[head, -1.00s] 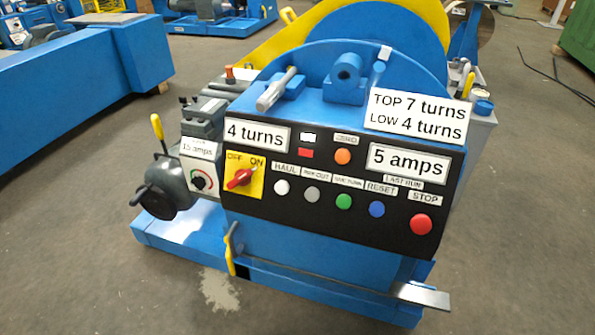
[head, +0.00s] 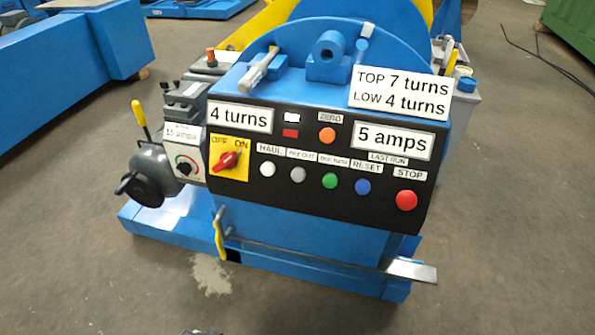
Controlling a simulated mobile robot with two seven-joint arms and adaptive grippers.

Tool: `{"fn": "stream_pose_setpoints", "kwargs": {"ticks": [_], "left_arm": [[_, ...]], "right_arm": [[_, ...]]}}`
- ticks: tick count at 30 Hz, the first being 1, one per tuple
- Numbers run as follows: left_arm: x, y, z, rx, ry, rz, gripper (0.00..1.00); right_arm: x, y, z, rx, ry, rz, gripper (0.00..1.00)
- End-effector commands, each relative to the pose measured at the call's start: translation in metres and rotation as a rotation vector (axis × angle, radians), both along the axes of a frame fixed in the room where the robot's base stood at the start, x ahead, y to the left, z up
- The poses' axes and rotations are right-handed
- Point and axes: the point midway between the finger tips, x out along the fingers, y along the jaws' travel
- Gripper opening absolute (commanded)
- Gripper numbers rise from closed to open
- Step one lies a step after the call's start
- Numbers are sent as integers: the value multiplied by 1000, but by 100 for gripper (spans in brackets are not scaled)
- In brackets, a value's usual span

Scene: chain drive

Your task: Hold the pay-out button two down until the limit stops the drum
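The grey pay-out button (head: 298,173) is on the black control panel (head: 310,207), between the white haul button (head: 267,169) and a green button (head: 330,180). Nothing touches it. The counter plate (head: 239,117) reads 4 turns. The limit plate (head: 402,92) reads top 7 turns, low 4 turns. The last-run plate (head: 393,140) reads 5 amps. The drum's blue disc (head: 350,10) is cut off by the top edge. Neither gripper shows clearly; a small dark sliver at the bottom edge is too little to identify.
The red rotary switch (head: 230,160) slants towards ON. A blue reset button (head: 362,186) and red stop button (head: 405,200) are to the right. A yellow-handled lever (head: 220,232) and a metal bar (head: 330,258) are below the panel. Floor in front is clear.

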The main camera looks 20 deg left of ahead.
Motion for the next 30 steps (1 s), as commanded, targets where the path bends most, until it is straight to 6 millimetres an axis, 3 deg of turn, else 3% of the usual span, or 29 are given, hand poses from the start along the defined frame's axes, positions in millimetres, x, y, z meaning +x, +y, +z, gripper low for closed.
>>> {"fn": "stream_pose_setpoints", "kwargs": {"ticks": [10, 19, 30], "left_arm": [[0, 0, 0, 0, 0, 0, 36], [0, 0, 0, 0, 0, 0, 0], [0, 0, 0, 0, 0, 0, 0]], "right_arm": [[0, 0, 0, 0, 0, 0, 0], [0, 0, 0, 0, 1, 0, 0], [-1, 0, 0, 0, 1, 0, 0]]}}
